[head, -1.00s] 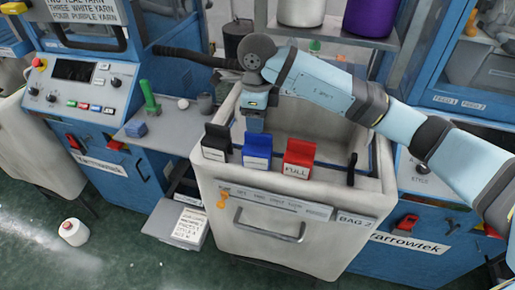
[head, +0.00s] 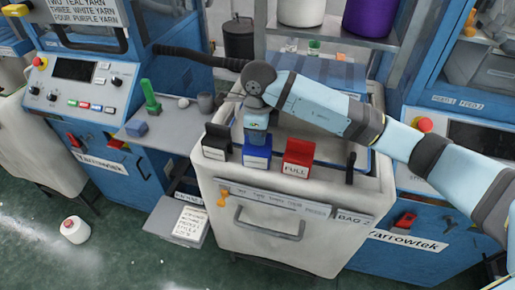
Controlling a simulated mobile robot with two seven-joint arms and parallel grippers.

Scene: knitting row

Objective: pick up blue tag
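The blue tag (head: 257,158) sits on the front rim of the white bin (head: 265,207), between a black tag (head: 216,145) on its left and a red tag (head: 298,157) on its right. The red tag reads FULL. My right gripper (head: 256,136) points down right at the top of the blue tag and hides part of it. I cannot tell whether its fingers are open or shut, or whether they touch the tag. My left gripper is not in view.
A small side shelf (head: 150,127) at the left holds a green-handled item (head: 151,97) and a blue block (head: 136,129). A metal shelf with a purple container (head: 370,17) is behind my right arm.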

